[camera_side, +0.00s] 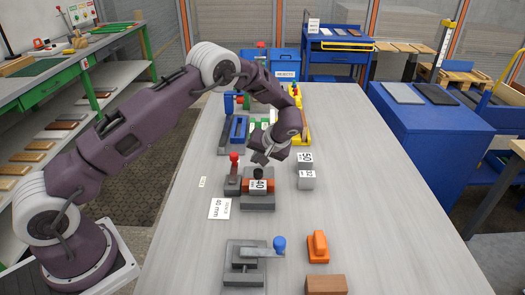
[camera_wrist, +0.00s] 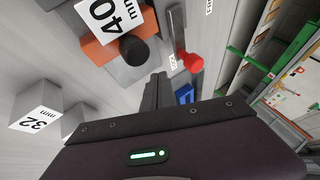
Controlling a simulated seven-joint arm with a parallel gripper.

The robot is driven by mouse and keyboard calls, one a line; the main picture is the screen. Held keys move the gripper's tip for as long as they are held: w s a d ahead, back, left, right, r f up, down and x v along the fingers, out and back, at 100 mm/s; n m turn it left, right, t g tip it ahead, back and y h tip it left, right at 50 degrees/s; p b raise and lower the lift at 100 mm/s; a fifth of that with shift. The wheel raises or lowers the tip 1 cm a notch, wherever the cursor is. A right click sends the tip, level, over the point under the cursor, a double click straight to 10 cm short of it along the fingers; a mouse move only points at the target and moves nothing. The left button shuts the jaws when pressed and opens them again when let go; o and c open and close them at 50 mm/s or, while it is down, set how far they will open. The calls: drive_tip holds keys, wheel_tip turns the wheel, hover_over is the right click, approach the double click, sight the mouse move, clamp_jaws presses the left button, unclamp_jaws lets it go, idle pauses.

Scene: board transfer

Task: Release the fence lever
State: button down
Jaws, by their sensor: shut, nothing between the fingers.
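A lever with a red knob (camera_side: 234,157) stands upright on a dark grey block; the red knob shows right of centre in the wrist view (camera_wrist: 193,62). Beside it, an orange block with a black knob (camera_side: 258,174) sits on a grey base (camera_side: 258,203) with a "40 mm" tag (camera_wrist: 112,18). Which part is called the fence lever, I cannot tell for certain. My gripper (camera_side: 261,157) is shut and empty, close above the orange block and right of the red knob. Its dark fingers (camera_wrist: 158,90) show in the wrist view, apart from the red knob.
Grey blocks marked 50 (camera_side: 305,158) and 32 (camera_side: 307,180) stand to the right. A blue-knobbed clamp (camera_side: 245,263), an orange piece (camera_side: 318,247) and a brown block (camera_side: 326,285) lie nearer. A "40 mm" card (camera_side: 220,208) lies left. The right side of the table (camera_side: 390,220) is clear.

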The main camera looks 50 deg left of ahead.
sight(231, 155)
drive_tip(key=shift+s+a+r, duration=0.1)
drive_tip(key=shift+s+a, duration=0.4)
drive_tip(key=shift+a, duration=0.35)
drive_tip(key=shift+s+a, duration=0.5)
drive_tip(key=shift+a, duration=0.35)
drive_tip(key=shift+a, duration=0.1)
drive_tip(key=a+n+g, duration=0.1)
drive_tip(key=n+g, duration=0.1)
drive_tip(key=n, duration=0.1)
drive_tip(key=shift+s+a+n, duration=0.3)
drive_tip(key=shift+a, duration=0.05)
drive_tip(key=n+g, duration=0.1)
drive_tip(key=s+a+n+g, duration=0.1)
drive_tip(key=n, duration=0.1)
drive_tip(key=shift+s+a+n+g+h, duration=0.1)
drive_tip(key=shift+a+n+g+h, duration=0.2)
drive_tip(key=shift+h, duration=0.1)
drive_tip(key=s+n+g+h, duration=0.1)
drive_tip(key=n, duration=0.1)
drive_tip(key=s+a+n+g, duration=0.1)
drive_tip(key=n, duration=0.1)
drive_tip(key=shift+a+h, duration=0.15)
drive_tip(key=shift+h, duration=0.25)
drive_tip(key=shift+s+a+n, duration=0.15)
drive_tip(key=shift+s+n, duration=0.15)
drive_tip(key=shift+s, duration=0.2)
drive_tip(key=shift+s+n+g+h, duration=0.3)
drive_tip(key=shift+n+g, duration=0.1)
drive_tip(key=shift+n, duration=0.2)
